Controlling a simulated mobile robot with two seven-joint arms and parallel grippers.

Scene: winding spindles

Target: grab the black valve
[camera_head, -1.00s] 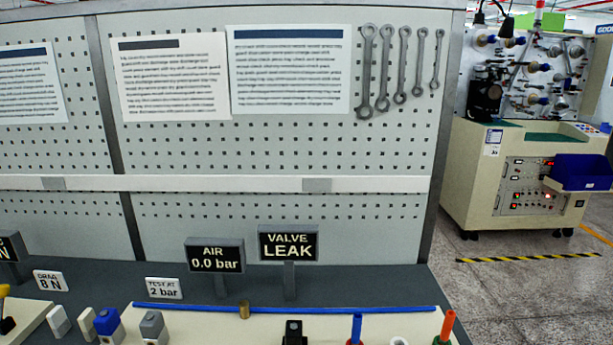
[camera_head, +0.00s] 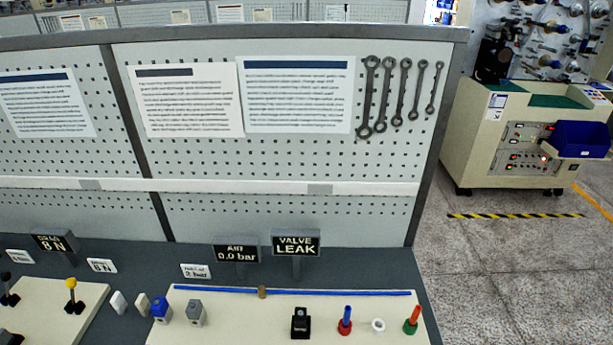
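A small black block-shaped part (camera_head: 300,324), which looks like the black valve, stands on the cream board (camera_head: 245,335) near the bottom of the head view. It sits in front of a long blue tube (camera_head: 330,292). The sign behind it (camera_head: 296,243) reads VALVE LEAK. Neither of my grippers shows in the head view.
Right of the valve stand a blue peg on a red base (camera_head: 346,320), a white ring (camera_head: 378,325) and an orange-topped green part (camera_head: 412,320). Left are a blue block (camera_head: 162,310) and a grey block (camera_head: 195,313). A pegboard with wrenches (camera_head: 399,92) rises behind.

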